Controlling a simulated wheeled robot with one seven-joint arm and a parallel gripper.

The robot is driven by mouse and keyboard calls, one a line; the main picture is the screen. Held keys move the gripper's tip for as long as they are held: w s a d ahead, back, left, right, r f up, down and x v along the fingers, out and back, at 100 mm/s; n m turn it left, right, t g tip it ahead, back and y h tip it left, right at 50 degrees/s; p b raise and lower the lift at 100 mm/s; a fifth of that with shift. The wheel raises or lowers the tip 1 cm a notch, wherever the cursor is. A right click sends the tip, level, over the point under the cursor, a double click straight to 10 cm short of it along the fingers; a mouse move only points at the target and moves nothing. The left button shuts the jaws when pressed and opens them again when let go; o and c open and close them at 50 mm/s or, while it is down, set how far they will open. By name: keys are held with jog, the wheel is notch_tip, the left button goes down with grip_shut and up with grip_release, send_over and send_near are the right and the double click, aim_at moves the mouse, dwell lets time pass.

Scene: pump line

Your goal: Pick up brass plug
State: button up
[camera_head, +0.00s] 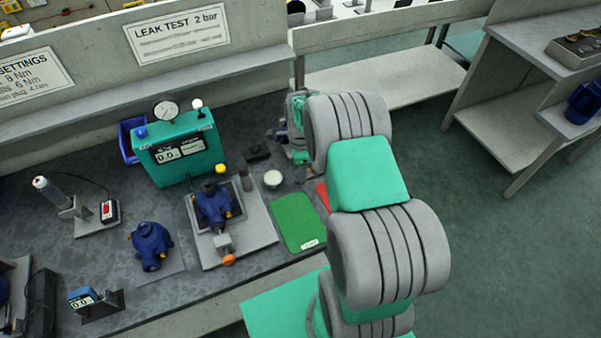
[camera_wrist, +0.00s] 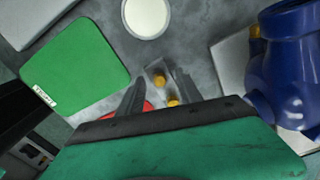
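Two small brass plugs show in the wrist view, one (camera_wrist: 159,80) at a small grey holder (camera_wrist: 155,66) and one (camera_wrist: 173,101) nearer my gripper's palm. My gripper (camera_wrist: 159,76) is open, with its two dark fingers apart and both plugs appearing between them in the picture. I see no contact, and the height of the fingers above the plugs cannot be told. In the head view my arm hides the plugs and most of the gripper.
A green mat (camera_head: 298,222), a white round dish (camera_head: 273,178) and a partly hidden red mat (camera_head: 322,196) lie nearby. A blue pump in a fixture (camera_head: 214,204), another blue pump (camera_head: 151,245) and the teal leak tester (camera_head: 180,150) stand on the bench.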

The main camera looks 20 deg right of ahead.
grip_shut()
jog(key=shift+r, duration=0.1)
dwell(0.5)
jog(key=shift+w+r, duration=0.1)
jog(key=shift+r, duration=0.4)
jog(key=s+a+r+b, duration=0.2)
jog(key=s+a+r, duration=0.1)
jog(key=s+r, duration=0.9)
jog(key=shift+s+a+b, duration=0.3)
jog(key=shift+s+a, duration=0.05)
jog(key=shift+s, duration=0.55)
jog(key=c, duration=0.6)
grip_release()
grip_shut()
